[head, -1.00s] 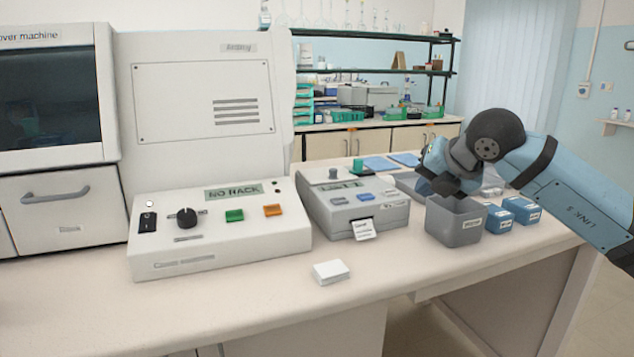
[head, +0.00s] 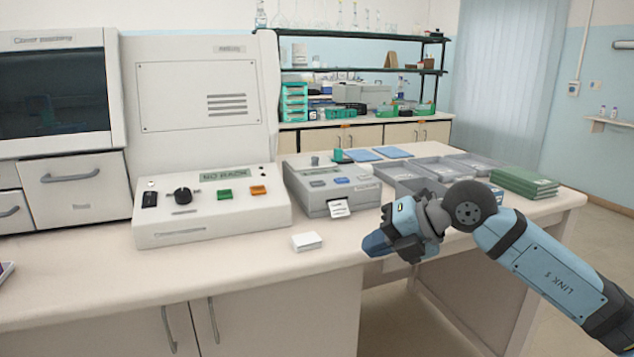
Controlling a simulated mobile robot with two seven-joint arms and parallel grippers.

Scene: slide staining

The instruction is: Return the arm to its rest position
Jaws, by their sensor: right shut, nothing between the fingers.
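My right arm comes in from the right of the head view. Its gripper (head: 378,245) is shut and empty, pointing left, in front of the bench's front edge. It is to the right of the white card stack (head: 307,241) and below the grey label printer (head: 312,185). The arm and wrist hide part of the bench's right side. My left gripper is not in view.
The bench (head: 225,265) carries a white control box (head: 215,215) with "NO RACK" on its display. Grey trays (head: 402,182) and green folders (head: 524,181) lie at the right. Open floor lies at the far right.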

